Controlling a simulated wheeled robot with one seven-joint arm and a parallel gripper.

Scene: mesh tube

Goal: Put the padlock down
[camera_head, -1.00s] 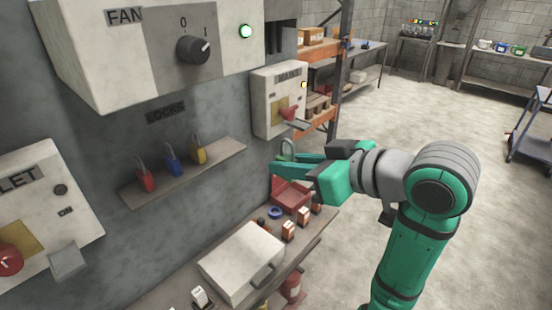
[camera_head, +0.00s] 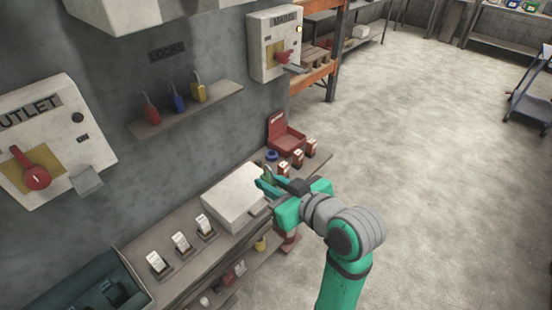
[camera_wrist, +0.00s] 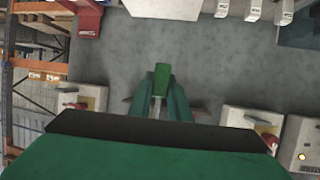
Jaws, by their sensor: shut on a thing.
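My gripper (camera_head: 264,184) is shut on a green padlock (camera_wrist: 162,77). In the head view it is above the bench, close to the right end of the white box (camera_head: 234,194). In the wrist view the padlock sticks out between the two green fingertips (camera_wrist: 161,103), with the grey wall behind it. The padlock looks clear of the bench. In the head view it is small and partly hidden by the fingers.
The bench (camera_head: 180,273) holds several small cards on stands, a blue ring (camera_head: 271,155) and an open red box (camera_head: 285,135). Red, blue and yellow padlocks stand on the wall shelf (camera_head: 220,92). Switch boxes, including the mains box (camera_head: 273,48), jut from the wall.

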